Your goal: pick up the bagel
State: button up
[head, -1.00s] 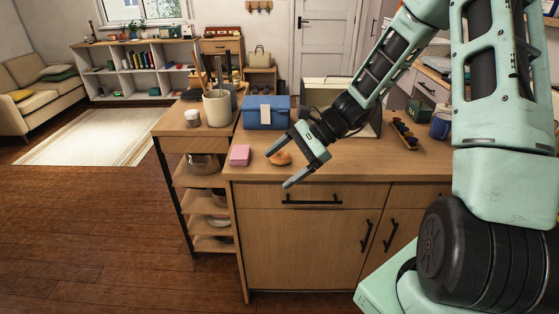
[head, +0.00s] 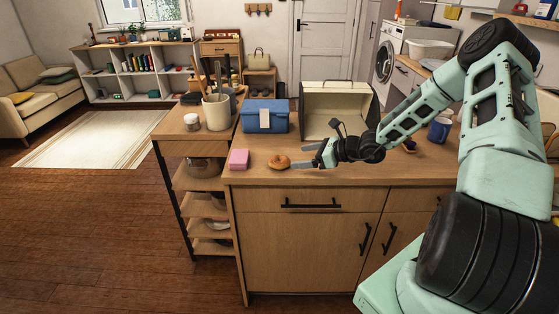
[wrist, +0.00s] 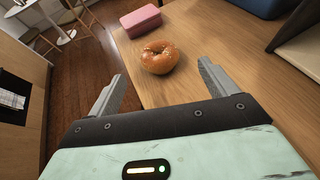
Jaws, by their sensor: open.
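The bagel (head: 279,161) is golden brown and lies on the wooden counter top near its front edge. In the wrist view the bagel (wrist: 159,57) shows pale specks on top and a small dimple in its middle. My gripper (head: 304,157) is low over the counter, just right of the bagel, with its fingers pointing left toward it. In the wrist view my gripper (wrist: 160,80) is open and empty. The bagel lies ahead of the fingertips, roughly centred between them, and appears clear of both fingers.
A pink block (head: 239,159) lies just left of the bagel, beyond it in the wrist view (wrist: 140,20). A blue box (head: 266,115) and an open bread box (head: 338,108) stand behind. A utensil crock (head: 217,111) is at the left. The counter's front edge is close.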

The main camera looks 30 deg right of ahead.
aim_at(287, 160)
jog(key=shift+f+p+x, duration=0.15)
jog(key=shift+p+x, duration=0.45)
jog(key=shift+x, duration=1.35)
jog(key=shift+f+p+x, duration=0.1)
jog(key=shift+p+x, duration=0.45)
jog(key=shift+x, duration=1.4)
jog(key=shift+s+a, duration=0.1)
jog(key=shift+s, duration=0.05)
jog(key=c, duration=0.7)
